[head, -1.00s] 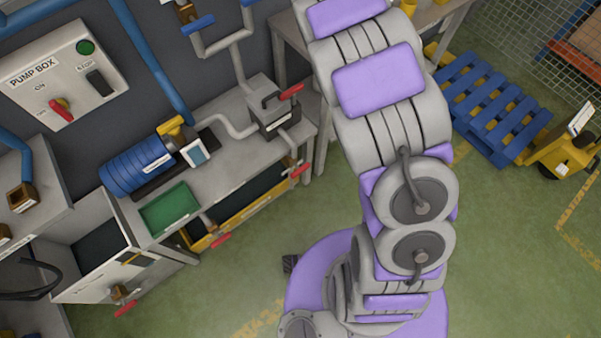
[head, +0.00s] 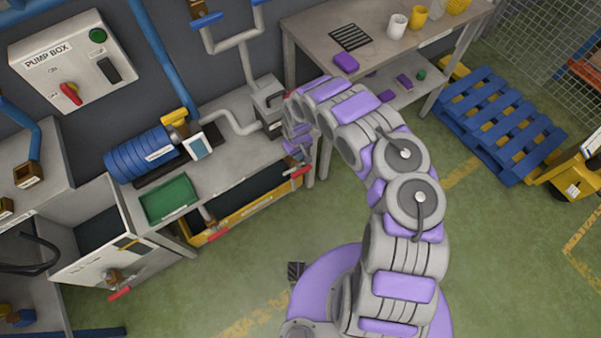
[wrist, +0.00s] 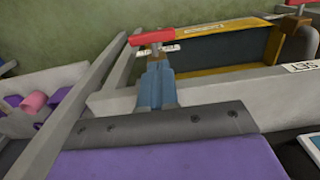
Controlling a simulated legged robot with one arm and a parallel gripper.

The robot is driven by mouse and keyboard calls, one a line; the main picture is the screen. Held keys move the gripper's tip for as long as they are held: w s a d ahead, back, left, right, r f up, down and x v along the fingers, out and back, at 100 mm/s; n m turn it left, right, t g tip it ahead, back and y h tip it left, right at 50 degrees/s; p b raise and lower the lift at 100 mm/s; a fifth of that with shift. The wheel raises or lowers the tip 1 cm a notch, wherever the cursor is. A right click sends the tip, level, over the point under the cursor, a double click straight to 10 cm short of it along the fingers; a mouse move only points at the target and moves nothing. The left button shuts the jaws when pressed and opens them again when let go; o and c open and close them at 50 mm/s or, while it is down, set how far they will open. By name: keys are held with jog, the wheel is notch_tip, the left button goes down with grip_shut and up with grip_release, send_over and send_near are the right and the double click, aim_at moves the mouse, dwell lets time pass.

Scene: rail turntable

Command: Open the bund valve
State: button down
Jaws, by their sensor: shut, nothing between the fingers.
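A red lever handle (wrist: 152,36) on a brownish stem shows in the wrist view, just beyond my fingertips, with a small label by it. It seems to be the red handle (head: 300,172) at the right end of the bench in the head view. The yellow bund tray (wrist: 205,42) lies behind it under the bench; it also shows in the head view (head: 245,219). My gripper (wrist: 155,68) is shut and empty, pointing at the lever; I cannot tell whether it touches. In the head view my arm hides most of it.
Another red handle (head: 216,234) is at the tray's left end. The bench (head: 228,160) carries a blue pump (head: 142,157), a green tray (head: 168,199) and pipes. A second table (head: 310,30) stands to the right. A blue pallet (head: 500,120) lies beyond. The green floor in front is clear.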

aim_at(297, 175)
jog(key=f+b, duration=0.1)
jog(key=f, duration=0.3)
jog(key=f+b, duration=0.2)
jog(key=f, duration=0.3)
jog(key=a+f+b, duration=0.1)
jog(key=f+b, duration=0.1)
jog(key=f, duration=0.3)
jog(key=shift+f, duration=0.25)
jog(key=shift+d, duration=0.15)
